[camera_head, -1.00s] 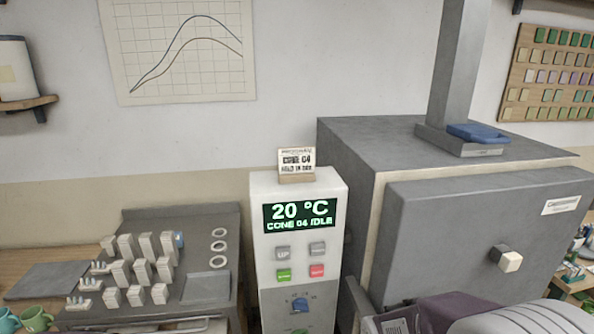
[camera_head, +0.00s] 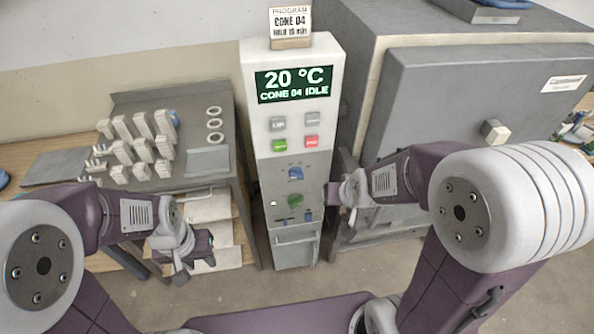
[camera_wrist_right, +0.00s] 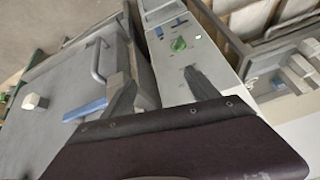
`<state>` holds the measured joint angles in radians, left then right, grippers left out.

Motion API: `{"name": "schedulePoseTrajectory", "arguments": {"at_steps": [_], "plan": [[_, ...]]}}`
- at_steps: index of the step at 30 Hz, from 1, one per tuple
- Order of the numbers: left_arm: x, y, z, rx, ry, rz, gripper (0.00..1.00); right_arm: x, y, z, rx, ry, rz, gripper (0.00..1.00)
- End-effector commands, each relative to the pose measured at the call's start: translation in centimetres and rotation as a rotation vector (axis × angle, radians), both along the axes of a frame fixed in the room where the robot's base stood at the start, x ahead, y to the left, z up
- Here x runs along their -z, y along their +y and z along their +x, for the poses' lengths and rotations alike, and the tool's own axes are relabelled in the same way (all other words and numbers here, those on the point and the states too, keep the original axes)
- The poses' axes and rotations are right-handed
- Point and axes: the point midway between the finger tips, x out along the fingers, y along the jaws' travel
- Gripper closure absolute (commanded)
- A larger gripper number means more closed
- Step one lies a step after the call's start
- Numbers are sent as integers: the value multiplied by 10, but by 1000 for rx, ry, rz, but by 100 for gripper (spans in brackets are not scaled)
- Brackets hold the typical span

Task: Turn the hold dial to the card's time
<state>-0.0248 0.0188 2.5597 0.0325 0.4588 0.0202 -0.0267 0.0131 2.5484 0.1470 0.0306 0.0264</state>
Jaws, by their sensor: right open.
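The controller box (camera_head: 262,145) stands upright with a lit screen (camera_head: 294,84) reading 20 °C, CONE 04 IDLE. The card (camera_head: 290,24) on top reads CONE 04 and a hold time in minutes, its number too small to read surely. A blue dial (camera_head: 295,173) sits below the buttons and a green dial (camera_head: 295,201) below that. The green dial also shows in the right wrist view (camera_wrist_right: 179,44). My right gripper (camera_head: 334,195) is at the box's right edge, open and apart from the dials; its fingers (camera_wrist_right: 162,88) straddle nothing. My left gripper (camera_head: 195,262) hangs low left of the box, its jaws unclear.
A grey kiln (camera_head: 440,105) with a knob (camera_head: 494,131) stands right of the box. A bench (camera_head: 195,90) with white cones and rings stands left. The floor (camera_head: 350,265) in front of the box shows free room.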

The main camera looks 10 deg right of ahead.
Motion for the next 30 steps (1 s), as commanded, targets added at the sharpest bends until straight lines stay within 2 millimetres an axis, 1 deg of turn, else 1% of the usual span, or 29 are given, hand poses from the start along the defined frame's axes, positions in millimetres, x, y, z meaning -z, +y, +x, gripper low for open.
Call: {"name": "schedulePoseTrajectory", "arguments": {"at_steps": [1,2,3,4,5,6,8,9,11,12,14,15,17,18,20,21,24,25,27,30], "plan": [[21,0,0,0,0,0,64,5,0,20,26,-102,9,31],[33,0,0,0,0,0,64,5,0,34,43,-172,15,31],[51,0,0,0,0,0,64,5,1,49,65,-261,23,31],[61,0,0,0,1,0,64,3,1,58,80,-321,28,31],[72,0,0,0,1,0,64,2,2,66,91,-373,33,31],[86,0,0,0,1,0,64,2,2,75,105,-439,39,31],[110,0,0,0,1,0,64,3,3,86,126,-534,49,31],[127,0,0,0,1,0,64,5,4,92,140,-597,57,31],[156,0,0,0,1,0,64,9,6,99,157,-687,70,31],[178,0,0,0,1,0,64,15,8,102,169,-745,80,31],[213,0,0,0,1,0,64,27,12,105,185,-829,95,31],[236,0,0,0,1,0,64,36,15,105,192,-880,109,31],[270,0,0,0,1,0,64,52,21,104,199,-941,128,31],[293,0,0,0,1,0,64,64,26,103,200,-971,143,31],[324,0,0,0,1,0,64,86,36,101,190,-997,165,31],[342,0,0,0,1,0,64,100,42,99,180,-1003,179,31],[377,0,0,0,1,0,64,128,59,95,147,-1011,207,31],[384,0,0,0,1,0,64,134,62,94,139,-1013,213,31],[395,0,0,0,1,0,64,144,70,93,122,-1013,223,31],[400,0,0,0,0,0,64,148,75,92,111,-1012,229,31]]}}
